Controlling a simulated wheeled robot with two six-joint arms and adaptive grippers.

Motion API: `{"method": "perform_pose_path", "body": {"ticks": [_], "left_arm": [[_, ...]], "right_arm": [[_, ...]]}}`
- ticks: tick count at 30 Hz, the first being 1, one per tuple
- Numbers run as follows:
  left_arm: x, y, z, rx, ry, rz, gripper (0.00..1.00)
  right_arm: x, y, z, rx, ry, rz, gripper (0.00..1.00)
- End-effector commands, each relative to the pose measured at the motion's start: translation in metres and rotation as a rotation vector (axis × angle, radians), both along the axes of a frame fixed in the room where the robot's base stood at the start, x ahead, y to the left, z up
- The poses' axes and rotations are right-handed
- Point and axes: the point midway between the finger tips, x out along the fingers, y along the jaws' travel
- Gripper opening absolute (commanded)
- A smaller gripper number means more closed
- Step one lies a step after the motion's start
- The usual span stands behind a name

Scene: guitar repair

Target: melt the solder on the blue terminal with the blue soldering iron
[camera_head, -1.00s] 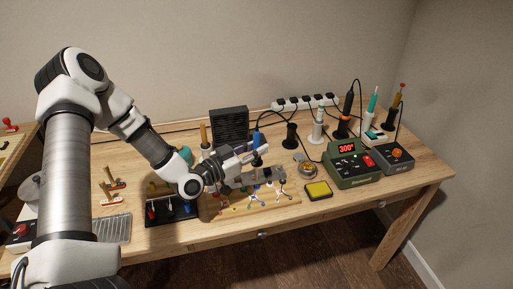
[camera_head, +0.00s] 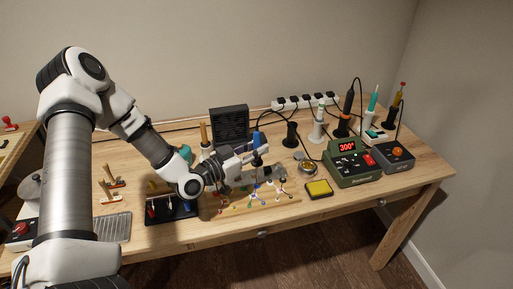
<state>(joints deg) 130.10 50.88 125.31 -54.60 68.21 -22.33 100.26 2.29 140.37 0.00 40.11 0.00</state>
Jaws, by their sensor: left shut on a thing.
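My left gripper (camera_head: 258,153) is shut on the blue soldering iron (camera_head: 257,138). The iron's blue handle stands up above the fingers, near upright, over the back of the wooden work board (camera_head: 235,211). The iron's tip is hidden or too small to make out. On the board are small coloured terminals and wires, with blue ones among them (camera_head: 282,194). I cannot tell which is the blue terminal or see its solder. A grey fixture (camera_head: 266,174) lies just below the gripper and partly covers the board. My right gripper is not in view.
A green soldering station (camera_head: 349,160) reading 300 stands to the right, with a yellow sponge (camera_head: 318,188) in front. Several irons in stands line the back right. A dark fume extractor (camera_head: 229,124) is behind. A black tool tray (camera_head: 170,210) is left of the board.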

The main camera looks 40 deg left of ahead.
Motion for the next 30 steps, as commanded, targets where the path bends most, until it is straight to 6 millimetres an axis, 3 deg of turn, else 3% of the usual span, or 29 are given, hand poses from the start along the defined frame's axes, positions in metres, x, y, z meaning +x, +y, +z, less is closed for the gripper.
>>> {"method": "perform_pose_path", "body": {"ticks": [30], "left_arm": [[0.0001, 0.0, -0.0081, 0.0, 0.0, 0.0, 0.0]], "right_arm": [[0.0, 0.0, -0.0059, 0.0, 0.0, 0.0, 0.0]]}}
